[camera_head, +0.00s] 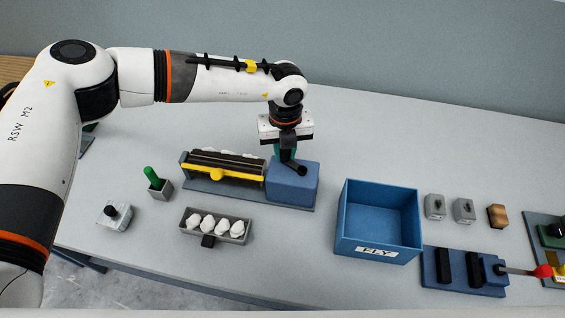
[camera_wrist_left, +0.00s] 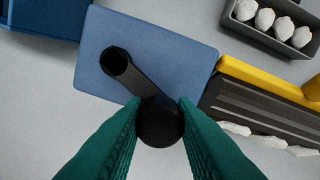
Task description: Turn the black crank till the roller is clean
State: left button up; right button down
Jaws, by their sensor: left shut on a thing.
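The black crank (camera_wrist_left: 137,79) sits on top of a blue box (camera_head: 293,186) at the right end of the roller unit. My left gripper (camera_wrist_left: 159,122) points down with its green fingers shut on the crank's round black knob (camera_wrist_left: 160,120). The crank arm runs from the knob to a round hub on the box. The dark roller (camera_head: 226,163) lies left of the box, behind a yellow bar (camera_head: 217,174). White tufts show along the roller's far side, and in the left wrist view too (camera_wrist_left: 270,141). My right gripper is not in view.
A grey tray (camera_head: 214,226) of white tufts stands in front of the roller. A blue bin (camera_head: 378,222) marked FLY stands to the right. A green-handled piece (camera_head: 153,179) and a grey block with a black knob (camera_head: 114,215) stand to the left. Small blocks and a blue fixture (camera_head: 463,272) lie far right.

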pick_arm(q)
jog(key=d+m+b, duration=0.2)
jog(key=m+b, duration=0.3)
jog(key=m, duration=0.2)
jog(key=d+m+b, duration=0.3)
jog(key=m+b, duration=0.2)
jog(key=m, duration=0.2)
jog(key=d+m+b, duration=0.3)
jog(key=m+b, duration=0.3)
jog(key=shift+f+m, duration=0.1)
jog(key=shift+m, duration=0.3)
jog(key=shift+s+d+m+b, duration=0.25)
jog(key=shift+s+m, duration=0.1)
jog(key=shift+m, duration=0.6)
jog(key=shift+s+d+m+b, duration=0.1)
jog(key=shift+s+m+b, duration=0.15)
jog(key=shift+m, duration=0.7)
jog(key=shift+s, duration=0.1)
jog(key=o, duration=1)
